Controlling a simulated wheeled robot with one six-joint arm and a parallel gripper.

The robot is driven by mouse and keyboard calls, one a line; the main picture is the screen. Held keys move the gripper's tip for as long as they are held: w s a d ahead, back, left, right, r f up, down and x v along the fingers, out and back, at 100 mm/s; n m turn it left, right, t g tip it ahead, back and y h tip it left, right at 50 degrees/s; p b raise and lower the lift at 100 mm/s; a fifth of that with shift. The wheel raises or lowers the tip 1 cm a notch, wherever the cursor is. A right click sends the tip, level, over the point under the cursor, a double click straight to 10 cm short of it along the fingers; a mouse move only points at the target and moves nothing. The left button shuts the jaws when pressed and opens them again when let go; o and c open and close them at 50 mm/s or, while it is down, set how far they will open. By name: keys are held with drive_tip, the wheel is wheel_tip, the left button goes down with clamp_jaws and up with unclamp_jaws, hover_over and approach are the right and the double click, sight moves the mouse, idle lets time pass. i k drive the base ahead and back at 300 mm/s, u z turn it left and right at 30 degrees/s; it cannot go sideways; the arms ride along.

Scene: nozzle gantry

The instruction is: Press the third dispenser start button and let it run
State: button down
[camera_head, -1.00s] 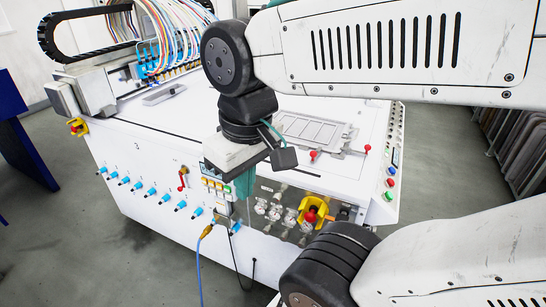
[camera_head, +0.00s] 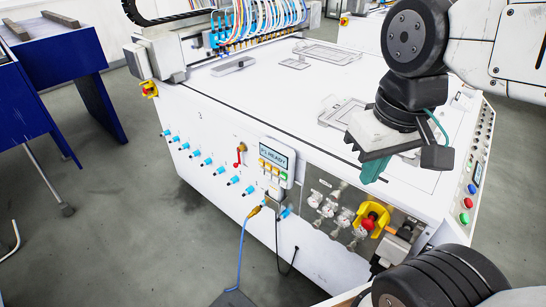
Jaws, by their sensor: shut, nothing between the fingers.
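The front of the white machine carries a small control box with a lit display (camera_head: 273,155) that seems to read "READY" after a short code. Below the display are small yellow and green buttons (camera_head: 271,167); they are too small to tell which is the third dispenser start button. My gripper (camera_head: 373,170) has teal fingers, shut and empty, pointing down. In the picture it is to the right of the control box, above the yellow emergency stop and apart from the box. Nothing hides the box.
A yellow-framed red emergency stop (camera_head: 371,220) and several clear regulators (camera_head: 330,205) are right of the box. Blue fittings (camera_head: 206,160) run along the front to the left. A blue cable (camera_head: 241,250) hangs down. A blue table (camera_head: 60,75) stands far left, with open floor between.

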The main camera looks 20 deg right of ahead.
sight(464, 218)
drive_tip(key=z, duration=1.7)
